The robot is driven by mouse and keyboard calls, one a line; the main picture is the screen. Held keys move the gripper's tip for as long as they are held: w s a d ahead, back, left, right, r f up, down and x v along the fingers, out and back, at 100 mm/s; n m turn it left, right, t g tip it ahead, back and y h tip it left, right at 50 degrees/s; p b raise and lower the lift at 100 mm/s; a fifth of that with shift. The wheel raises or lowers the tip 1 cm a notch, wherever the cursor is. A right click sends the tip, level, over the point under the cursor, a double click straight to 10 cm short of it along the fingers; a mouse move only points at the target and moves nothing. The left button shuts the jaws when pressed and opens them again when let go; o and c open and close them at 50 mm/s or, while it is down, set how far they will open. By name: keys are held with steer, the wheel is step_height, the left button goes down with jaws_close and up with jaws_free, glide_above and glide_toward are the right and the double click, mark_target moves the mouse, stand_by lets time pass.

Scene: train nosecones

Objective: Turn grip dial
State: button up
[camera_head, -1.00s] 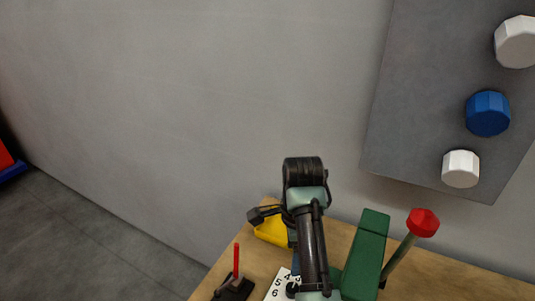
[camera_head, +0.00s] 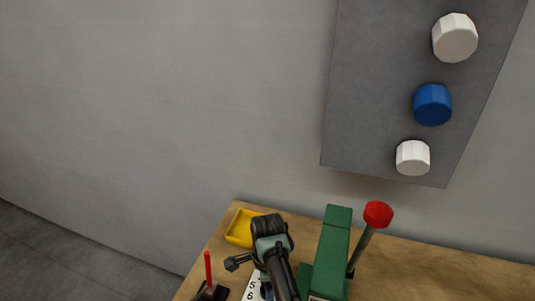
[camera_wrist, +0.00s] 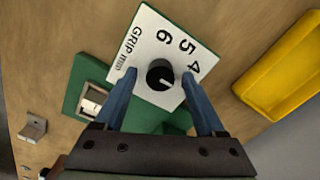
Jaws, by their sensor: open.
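The grip dial (camera_wrist: 160,74) is a round black knob with a light pointer line. It sits on a white plate (camera_wrist: 143,42) printed "GRIP (mm)" with 4, 5 and 6. In the wrist view the pointer line runs towards the lower right, away from the numerals. My gripper (camera_wrist: 159,75) is open, its two blue fingers on either side of the dial in the picture. I cannot tell whether they touch it or are still above it. In the head view part of the white plate (camera_head: 251,291) shows beside my arm; the dial is hidden there.
A green machine (camera_head: 328,255) with a red-knobbed lever (camera_head: 378,214) stands right of my arm. A yellow tray (camera_head: 238,230) lies behind. A red upright lever (camera_head: 208,267) is at left. A wall panel (camera_head: 365,95) holds white and blue knobs.

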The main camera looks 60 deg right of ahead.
steer(key=shift+c, duration=0.2)
jaws_close()
steer(key=shift+n, duration=0.4)
steer(key=n, duration=0.4)
steer(key=shift+w+n+p, duration=0.1)
steer(key=shift+n+p, duration=0.2)
steer(key=n, duration=0.6)
steer(key=shift+w, duration=0.1)
steer(key=n, duration=0.6)
steer(key=shift+n, duration=0.4)
steer(key=n, duration=0.5)
steer(key=shift+n+p, duration=0.3)
